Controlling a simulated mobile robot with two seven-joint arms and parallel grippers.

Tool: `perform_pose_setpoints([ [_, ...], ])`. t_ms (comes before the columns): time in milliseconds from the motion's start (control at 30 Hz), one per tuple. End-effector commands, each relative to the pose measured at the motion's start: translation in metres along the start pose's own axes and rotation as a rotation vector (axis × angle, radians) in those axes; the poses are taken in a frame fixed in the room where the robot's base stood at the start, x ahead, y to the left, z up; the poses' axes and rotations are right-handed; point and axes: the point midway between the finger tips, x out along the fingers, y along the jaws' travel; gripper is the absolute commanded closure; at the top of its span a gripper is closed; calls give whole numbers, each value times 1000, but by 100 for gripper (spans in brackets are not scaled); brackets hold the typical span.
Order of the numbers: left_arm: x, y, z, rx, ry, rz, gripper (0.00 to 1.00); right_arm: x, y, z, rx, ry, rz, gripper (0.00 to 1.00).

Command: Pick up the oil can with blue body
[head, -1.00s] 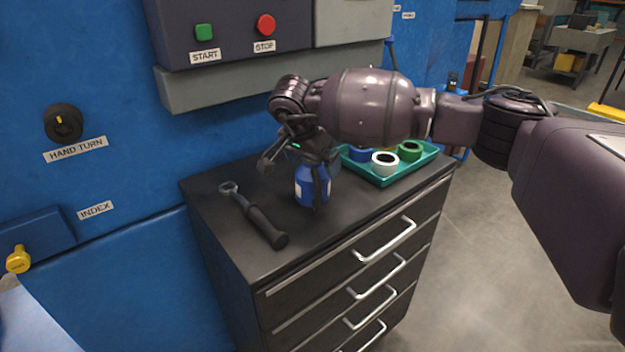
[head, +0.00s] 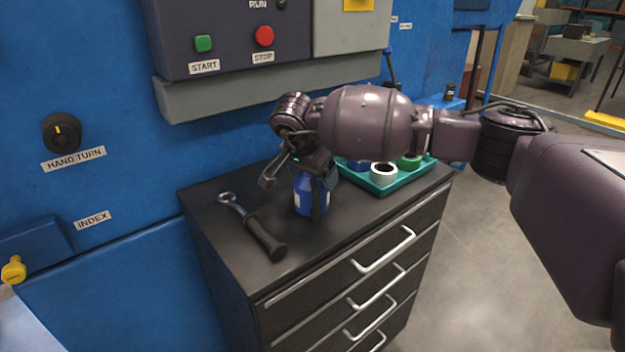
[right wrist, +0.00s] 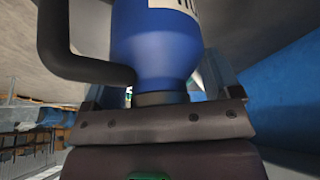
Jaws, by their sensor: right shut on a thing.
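The blue oil can (head: 307,197) is upright at the cabinet top, with a white label on its body. My right gripper (head: 314,178) is shut on the can from above, and its fingers and wrist hide the can's upper part. In the right wrist view the can's blue body (right wrist: 158,48) fills the middle, with a dark handle (right wrist: 62,50) at its left and a dark neck close against the gripper. I cannot tell whether the can's base still touches the cabinet. My left gripper is not in view.
The black drawer cabinet (head: 215,232) carries a dark-handled wrench (head: 258,232) left of the can. The blue machine wall (head: 110,185) stands behind.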

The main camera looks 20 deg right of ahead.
Motion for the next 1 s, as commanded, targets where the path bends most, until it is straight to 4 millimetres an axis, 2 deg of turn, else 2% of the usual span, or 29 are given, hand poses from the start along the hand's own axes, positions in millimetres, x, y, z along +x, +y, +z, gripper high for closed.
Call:
perform_pose_setpoints([
  [267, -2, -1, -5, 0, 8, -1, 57, -44, -1, -19, 4, 6, -8, 50],
  [500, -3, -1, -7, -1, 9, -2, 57, -103, -1, -43, 4, 5, -8, 50],
  [700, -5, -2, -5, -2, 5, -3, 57, -145, 0, -60, 3, 4, -7, 50],
  [900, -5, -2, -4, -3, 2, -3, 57, -172, 0, -71, 2, 3, -5, 50],
  [1000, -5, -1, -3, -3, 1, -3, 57, -180, 0, -74, 1, 2, -5, 50],
])
